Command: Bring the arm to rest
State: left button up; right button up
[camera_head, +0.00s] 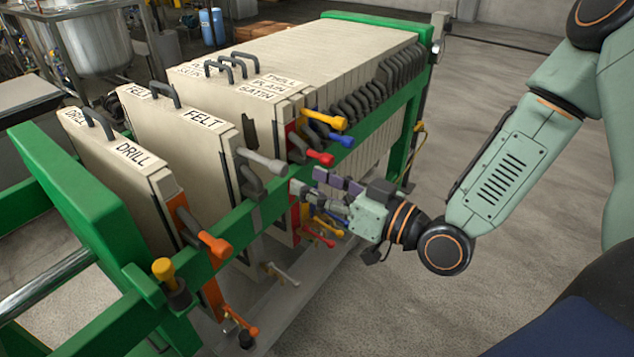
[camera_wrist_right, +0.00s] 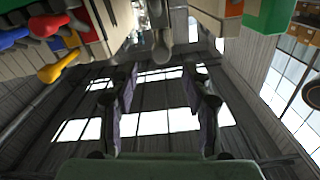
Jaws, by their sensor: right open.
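My right arm (camera_head: 510,165) comes in from the right in the head view and reaches to the side of a green-framed filter press. My right gripper (camera_head: 335,190) is open beside the press, just below the red-handled valve (camera_head: 318,158). In the right wrist view the fingers of the right gripper (camera_wrist_right: 160,115) stand apart with nothing between them. I cannot tell from the head view whether the fingertips touch the press. My left gripper does not show in either view.
The press has cream plates (camera_head: 300,65), a green rail (camera_head: 385,125) and several coloured valve handles, such as a yellow one (camera_head: 325,119) and an orange one (camera_head: 215,244). A steel tank (camera_head: 90,40) stands at the back left. The grey floor (camera_head: 480,75) behind my arm is clear.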

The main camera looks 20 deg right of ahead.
jog(key=s+d+f+m+g+h, duration=0.1)
jog(key=s+f+m+g+h, duration=0.2)
jog(key=f, duration=0.7)
jog(key=s+d+f+m+g+h, duration=0.1)
jog(key=s+f+m+g+h, duration=0.15)
jog(key=s+f+g, duration=0.5)
jog(key=s+f+g+h+b, duration=0.1)
jog(key=s+f+g, duration=0.1)
jog(key=s+f, duration=0.4)
jog(key=s+d+f+n+g+h, duration=0.1)
jog(key=s+f+g+h, duration=0.1)
jog(key=s+f, duration=0.5)
jog(key=s+g, duration=0.1)
jog(key=s, duration=0.3)
jog(key=shift+s+b, duration=0.25)
jog(key=shift+b, duration=0.15)
jog(key=shift+h, duration=0.25)
